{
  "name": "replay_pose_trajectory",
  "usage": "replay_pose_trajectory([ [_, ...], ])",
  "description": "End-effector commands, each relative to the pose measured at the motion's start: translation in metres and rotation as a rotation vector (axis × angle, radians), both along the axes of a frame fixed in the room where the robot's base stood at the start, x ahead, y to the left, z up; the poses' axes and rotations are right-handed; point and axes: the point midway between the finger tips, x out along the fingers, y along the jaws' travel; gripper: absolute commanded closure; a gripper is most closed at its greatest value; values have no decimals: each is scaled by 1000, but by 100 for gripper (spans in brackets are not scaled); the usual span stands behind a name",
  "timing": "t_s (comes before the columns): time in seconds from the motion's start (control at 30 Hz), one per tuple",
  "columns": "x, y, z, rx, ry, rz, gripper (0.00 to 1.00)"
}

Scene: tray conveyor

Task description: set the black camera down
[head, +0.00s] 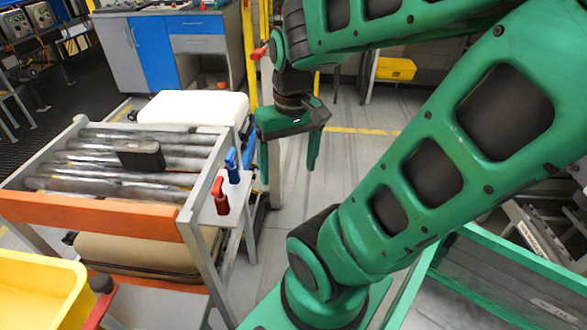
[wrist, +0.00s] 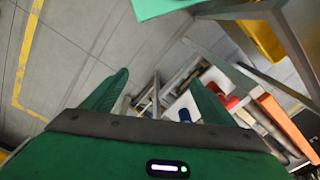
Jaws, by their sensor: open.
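The black camera (head: 140,155) rests on the metal rollers of the conveyor (head: 75,209), towards the left in the head view. My gripper (head: 289,165) hangs to the right of the conveyor, beyond its side rail, with its green fingers apart and nothing between them. It is clear of the camera by a wide gap. In the wrist view the two fingers of my gripper (wrist: 155,95) are spread, with floor and part of a metal frame showing beyond them. I cannot make out the black camera in the wrist view.
A blue-handled clamp (head: 232,165) and a red-handled one (head: 219,195) stand on a side plate at the conveyor's right edge, between my gripper and the rollers. A yellow bin (head: 40,290) is at the front left. A white case (head: 195,107) lies behind the rollers.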

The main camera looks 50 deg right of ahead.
Motion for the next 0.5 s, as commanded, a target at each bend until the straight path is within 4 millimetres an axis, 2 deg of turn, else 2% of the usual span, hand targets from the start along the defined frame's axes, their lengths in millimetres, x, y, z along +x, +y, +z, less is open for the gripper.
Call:
replay_pose_trajectory([
  [0.07,-16,1,1,2,29,-58,21],
  [0.1,-21,2,1,3,40,-79,17],
  [0.27,-29,2,2,4,55,-108,17],
  [0.37,-26,2,2,1,51,-101,17],
  [0.43,-17,4,2,-10,35,-71,17],
  [0.5,1,8,3,-31,0,-17,17],
])
